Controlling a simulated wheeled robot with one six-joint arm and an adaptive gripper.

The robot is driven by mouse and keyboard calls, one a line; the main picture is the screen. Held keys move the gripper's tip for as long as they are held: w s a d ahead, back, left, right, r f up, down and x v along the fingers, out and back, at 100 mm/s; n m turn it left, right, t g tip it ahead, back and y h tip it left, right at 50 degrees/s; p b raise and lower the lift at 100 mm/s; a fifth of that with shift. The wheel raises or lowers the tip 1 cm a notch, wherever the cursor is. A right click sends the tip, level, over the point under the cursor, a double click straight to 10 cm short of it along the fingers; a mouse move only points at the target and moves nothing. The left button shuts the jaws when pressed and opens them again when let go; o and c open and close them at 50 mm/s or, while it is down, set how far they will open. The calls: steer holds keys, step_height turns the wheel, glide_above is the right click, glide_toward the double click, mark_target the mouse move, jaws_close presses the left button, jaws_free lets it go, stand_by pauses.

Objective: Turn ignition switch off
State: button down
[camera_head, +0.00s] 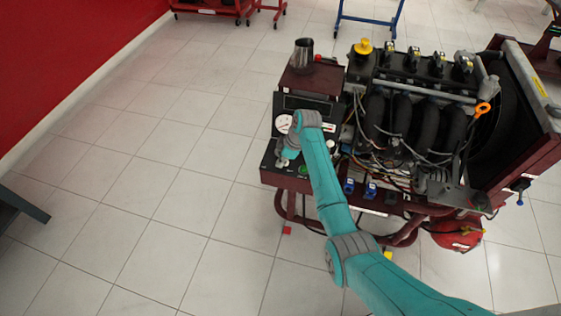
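The ignition switch cannot be made out; my arm covers part of the control panel (308,103) on the left side of the engine trainer (405,120). The panel is dark, with a white round gauge (283,124) and a green spot (303,171) near its lower edge. My teal arm reaches over the panel from the lower right. My gripper (282,160) is a small grey shape over the panel's lower left part. Its fingers are too small to tell open from shut, and whether it touches anything cannot be told.
A dark metal cup (303,55) stands on the ledge behind the panel. The engine has a yellow cap (363,47) and an orange ring handle (482,109). A red tank (456,237) sits low at right.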

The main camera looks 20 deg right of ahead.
steer(key=shift+s+d+f, duration=0.1)
steer(key=shift+d, duration=0.25)
steer(key=a, duration=0.4)
steer(key=shift+s+a, duration=0.25)
steer(key=w+v, duration=0.1)
steer(key=v, duration=0.9)
steer(key=shift+w+r, duration=0.2)
steer(key=shift+w, duration=0.3)
